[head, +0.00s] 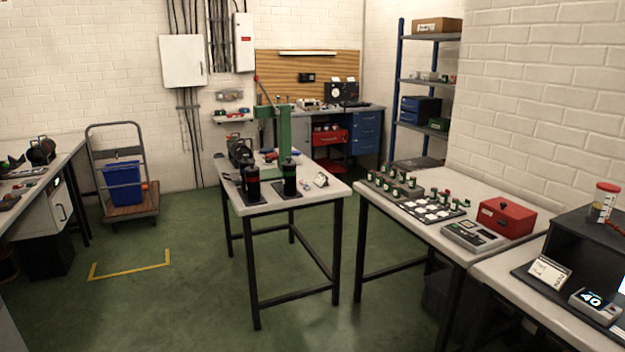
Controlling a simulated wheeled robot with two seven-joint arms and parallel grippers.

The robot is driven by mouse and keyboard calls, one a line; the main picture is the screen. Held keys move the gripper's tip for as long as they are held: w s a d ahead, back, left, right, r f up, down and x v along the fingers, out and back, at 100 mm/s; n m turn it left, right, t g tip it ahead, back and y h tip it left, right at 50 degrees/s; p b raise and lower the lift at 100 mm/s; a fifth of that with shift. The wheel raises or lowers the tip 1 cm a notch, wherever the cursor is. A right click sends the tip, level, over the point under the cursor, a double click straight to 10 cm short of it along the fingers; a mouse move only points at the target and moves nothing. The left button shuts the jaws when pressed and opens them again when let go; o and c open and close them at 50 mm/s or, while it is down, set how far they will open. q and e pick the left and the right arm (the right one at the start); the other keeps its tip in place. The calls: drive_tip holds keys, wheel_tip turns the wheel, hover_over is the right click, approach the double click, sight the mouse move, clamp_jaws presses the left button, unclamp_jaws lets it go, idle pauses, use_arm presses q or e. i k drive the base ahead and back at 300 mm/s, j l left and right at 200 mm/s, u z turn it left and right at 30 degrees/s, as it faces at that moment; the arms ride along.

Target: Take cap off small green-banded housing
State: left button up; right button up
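Neither of my grippers is in view. Two dark upright cylinders stand on black pads on the middle table (320,196): a left one (253,186) and a right one (290,179). Both have dark tops and narrow coloured marks, too small to read well; I cannot tell which is the green-banded housing, or whether their tops are separate caps. Several small green-and-white pieces (411,181) stand in a dark tray on the right table, too small to make out.
A green press (284,135) with a raised lever stands on the middle table. The right table also bears a red box (506,217) and a grey device (474,236). A trolley (131,210) with a blue bin stands at the left. Green floor in front is clear.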

sight(289, 174)
drive_tip(key=i+l, duration=0.1)
drive_tip(key=i, duration=3.2)
drive_tip(key=u, duration=0.05)
